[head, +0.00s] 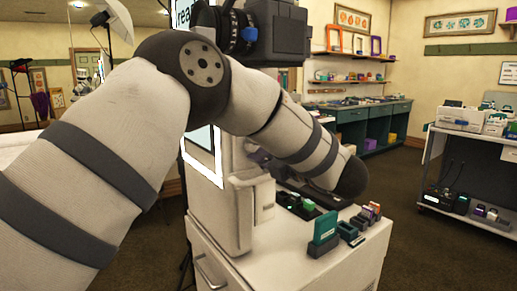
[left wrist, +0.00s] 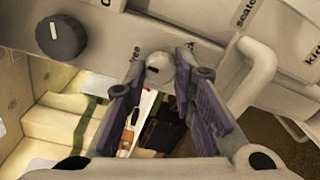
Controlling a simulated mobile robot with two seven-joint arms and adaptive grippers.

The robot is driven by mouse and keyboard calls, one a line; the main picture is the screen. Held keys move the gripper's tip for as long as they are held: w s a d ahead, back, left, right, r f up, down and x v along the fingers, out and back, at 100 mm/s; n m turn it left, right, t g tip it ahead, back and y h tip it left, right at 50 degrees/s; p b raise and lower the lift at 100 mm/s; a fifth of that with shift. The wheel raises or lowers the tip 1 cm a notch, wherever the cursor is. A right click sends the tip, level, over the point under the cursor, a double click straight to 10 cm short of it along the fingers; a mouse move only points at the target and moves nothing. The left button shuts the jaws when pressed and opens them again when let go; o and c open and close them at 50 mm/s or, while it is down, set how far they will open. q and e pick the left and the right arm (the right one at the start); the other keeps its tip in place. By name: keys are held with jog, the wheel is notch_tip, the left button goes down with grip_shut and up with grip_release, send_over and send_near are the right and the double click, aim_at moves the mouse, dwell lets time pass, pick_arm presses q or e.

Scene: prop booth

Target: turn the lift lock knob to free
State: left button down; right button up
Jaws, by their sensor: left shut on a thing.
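The lift lock knob (left wrist: 158,72) is a small pale round knob with a short dark mark, on a pale panel in the left wrist view. My left gripper (left wrist: 162,66) has its two purple-padded fingers on either side of the knob, shut on it. Parts of printed labels show on both sides of the knob, mostly covered by the fingers. In the head view my left arm bends over the pale booth machine (head: 220,200), and its forearm hides the knob and the fingertips. My right gripper is not in view.
A larger black knob (left wrist: 60,38) sits left on the same panel, and a pale bar handle (left wrist: 250,75) sticks out at right. In the head view a green card (head: 325,226) and small dark boxes stand on the white cabinet top (head: 285,238). A camera (head: 278,32) is above.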

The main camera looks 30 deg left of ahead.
pick_arm(q)
jog(key=shift+n, duration=0.6)
jog(key=c, duration=1.3)
grip_release()
jog(key=shift+c, duration=0.2)
jog(key=shift+d, duration=0.1)
jog(key=v, duration=1.1)
jog(key=shift+s+d, duration=0.2)
jog(key=shift+d, duration=0.15)
